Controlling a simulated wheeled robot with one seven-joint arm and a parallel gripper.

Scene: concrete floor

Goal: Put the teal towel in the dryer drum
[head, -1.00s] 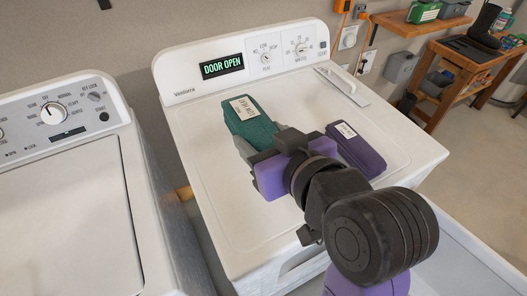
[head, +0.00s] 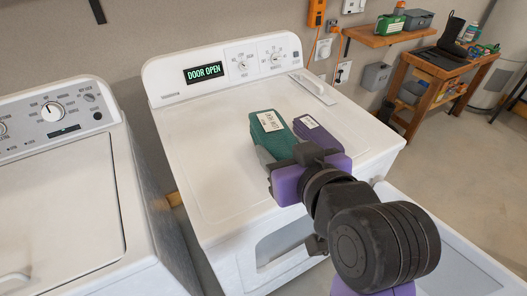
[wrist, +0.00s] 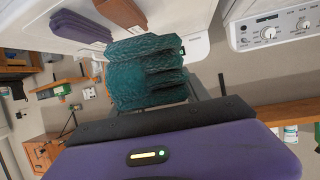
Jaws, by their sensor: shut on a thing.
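The teal towel (head: 268,130) is folded with a white label, and my gripper (head: 277,160) is shut on its near end. It appears above the dryer top; the exact gap is hard to tell. In the wrist view the teal towel (wrist: 147,75) fills the space ahead of the gripper, its folded layers showing. The dryer (head: 205,135) is white and its display reads DOOR OPEN. On its front, a pale framed area (head: 285,243) shows below the top, partly behind my arm. The inside of the drum cannot be made out.
A folded purple towel (head: 318,133) with a label lies on the dryer top, just right of the teal one. A white handled piece (head: 315,88) is at the top's back right. A washer (head: 60,200) stands left. A wooden bench (head: 455,80) is at the back right.

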